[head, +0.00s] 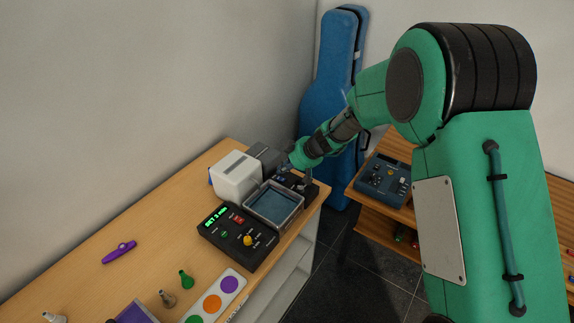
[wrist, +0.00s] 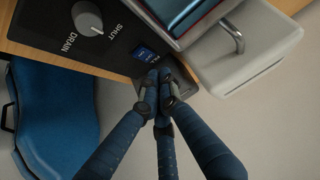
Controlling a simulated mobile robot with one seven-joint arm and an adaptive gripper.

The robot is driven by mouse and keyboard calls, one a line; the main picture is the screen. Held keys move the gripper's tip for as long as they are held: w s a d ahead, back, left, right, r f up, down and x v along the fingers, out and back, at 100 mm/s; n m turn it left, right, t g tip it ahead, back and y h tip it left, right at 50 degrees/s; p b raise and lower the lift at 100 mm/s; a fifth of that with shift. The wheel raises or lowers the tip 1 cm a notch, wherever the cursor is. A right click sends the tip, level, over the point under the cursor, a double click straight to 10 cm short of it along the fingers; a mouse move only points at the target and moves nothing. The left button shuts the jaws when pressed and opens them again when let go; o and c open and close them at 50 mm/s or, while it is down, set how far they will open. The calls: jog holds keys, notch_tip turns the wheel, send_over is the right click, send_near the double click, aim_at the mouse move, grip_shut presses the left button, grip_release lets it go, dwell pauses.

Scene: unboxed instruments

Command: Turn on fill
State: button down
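A dark panel (wrist: 112,48) carries a grey drain knob (wrist: 88,19), with the words DRAIN and SHUT beside it. A small blue switch (wrist: 147,54) sits on the same panel; the lettering next to it is partly hidden. My gripper (wrist: 156,78) has its dark blue fingers together and seemingly empty, with the tips right beside the switch. I cannot tell whether they touch it. In the head view my gripper (head: 285,174) is at the panel's end of the basin (head: 291,222), and hides part of the panel.
A white box (head: 237,177) stands left of the basin. A control box (head: 238,239) with a green display and yellow knob lies in front. A purple kazoo (head: 119,252) and small nozzles are on the wooden table (head: 70,275). A blue instrument case (head: 327,80) stands behind.

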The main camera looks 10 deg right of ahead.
aim_at(282, 180)
jog(key=shift+s+d+f, duration=0.1)
jog(key=shift+f, duration=0.6)
jog(key=shift+s+d+f, duration=0.1)
jog(key=shift+f, duration=0.55)
jog(key=shift+f+b, duration=0.15)
jog(key=shift+b, duration=0.45)
jog(key=shift+f+b, duration=0.3)
jog(key=shift+b, duration=0.85)
jog(key=t+y+b, duration=0.1)
jog(key=b, duration=0.2)
jog(key=shift+d+f+b, duration=0.1)
jog(key=shift+f+b, duration=0.05)
jog(key=shift+b, duration=0.25)
jog(key=shift+r, duration=0.2)
jog(key=shift+w+a, duration=0.1)
jog(key=shift+a, duration=0.1)
jog(key=shift+w+a+r, duration=0.25)
jog(key=shift+w+a, duration=0.05)
jog(key=shift+r, duration=0.2)
